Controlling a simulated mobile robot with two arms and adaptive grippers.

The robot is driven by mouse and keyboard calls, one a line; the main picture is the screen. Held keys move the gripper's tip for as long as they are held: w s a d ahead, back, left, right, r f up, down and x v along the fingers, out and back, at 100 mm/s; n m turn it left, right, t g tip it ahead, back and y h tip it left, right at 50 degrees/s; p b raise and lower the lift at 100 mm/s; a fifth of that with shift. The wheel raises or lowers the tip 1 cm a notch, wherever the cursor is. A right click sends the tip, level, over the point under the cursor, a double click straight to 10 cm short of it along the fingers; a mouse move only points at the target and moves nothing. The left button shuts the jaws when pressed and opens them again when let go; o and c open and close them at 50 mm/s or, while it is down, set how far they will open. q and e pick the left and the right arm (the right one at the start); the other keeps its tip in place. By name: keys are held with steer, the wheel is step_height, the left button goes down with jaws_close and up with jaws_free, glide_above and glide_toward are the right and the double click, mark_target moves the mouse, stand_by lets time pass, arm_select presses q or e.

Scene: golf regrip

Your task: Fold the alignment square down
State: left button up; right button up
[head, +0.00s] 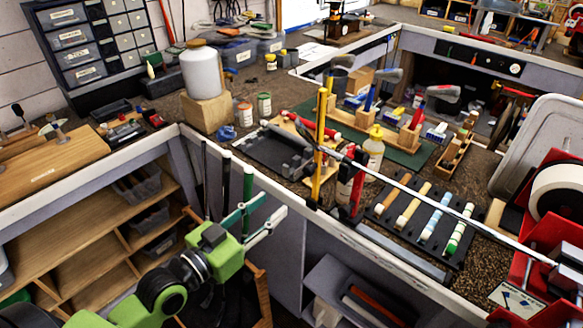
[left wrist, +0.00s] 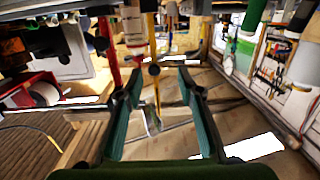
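A slim yellow upright bar (head: 318,150), which I take to be the alignment square, stands vertical at the bench's front edge. It also shows in the left wrist view (left wrist: 153,75), ahead of and between my fingers. A long club shaft (head: 440,203) runs across the bench just behind it, by a red clamp (head: 357,182). My left gripper (head: 270,208) is open and empty, in front of the bench, left of and lower than the bar. Its teal fingers are spread wide in the left wrist view (left wrist: 157,85) and do not touch the bar. My right gripper is not seen.
Upright tubes (head: 248,190) stand close beside my left gripper. A black tray with several coloured grips (head: 407,207) lies right of the clamp. A bottle (head: 375,148) stands behind the shaft.

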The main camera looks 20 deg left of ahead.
mark_target(307, 172)
arm_select(q)
steer(key=w+d+r+p, duration=0.1)
steer(key=w+d, duration=0.1)
steer(key=w, duration=0.2)
steer(key=w+d+r+p, duration=0.1)
steer(key=w, duration=0.3)
steer(key=w+d+r+p, duration=0.1)
steer(key=w+d+p, duration=0.1)
steer(key=w, duration=0.2)
steer(key=shift+d+r, duration=0.25)
steer(key=shift+d, duration=0.05)
jaws_close()
